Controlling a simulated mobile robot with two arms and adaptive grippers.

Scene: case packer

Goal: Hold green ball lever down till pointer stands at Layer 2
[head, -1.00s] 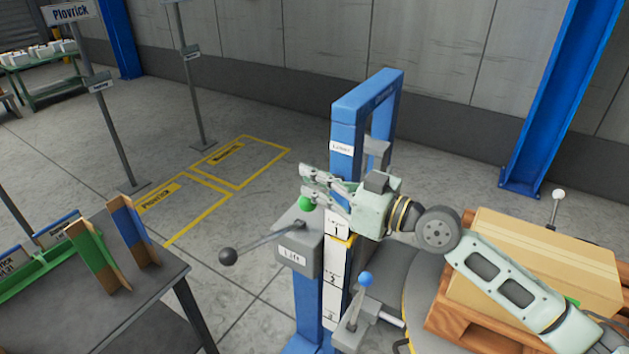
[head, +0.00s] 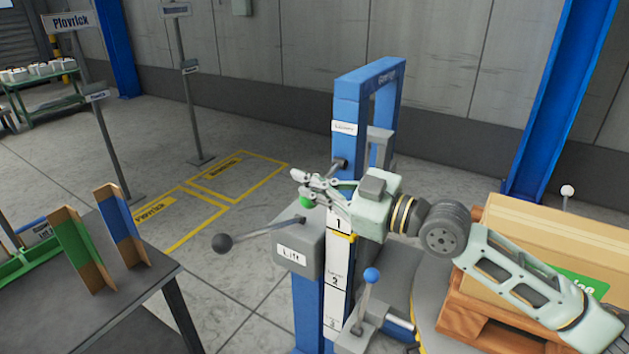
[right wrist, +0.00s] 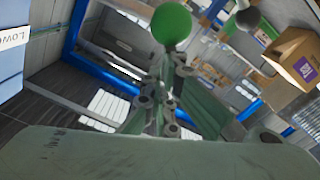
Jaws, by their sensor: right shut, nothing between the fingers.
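The green ball (head: 306,202) of a lever shows just below my right gripper's fingers, by the grey box marked Lift (head: 297,252). My right gripper (head: 298,176) is shut and empty, its fingers pointing left just above the ball. Whether they touch it, I cannot tell. In the right wrist view the green ball (right wrist: 171,24) sits close beyond the fingertips. The layer scale (head: 337,282) on the blue post shows 1, 2 and 3. A yellow mark (head: 344,236) lies just under 1; my gripper hides the part above. My left gripper is out of view.
A black ball lever (head: 222,243) sticks out left of the Lift box. A blue ball lever (head: 372,275) stands at the front right. A carton on a wooden pallet (head: 470,318) is at right. A dark table (head: 150,290) with green and blue dividers is at left.

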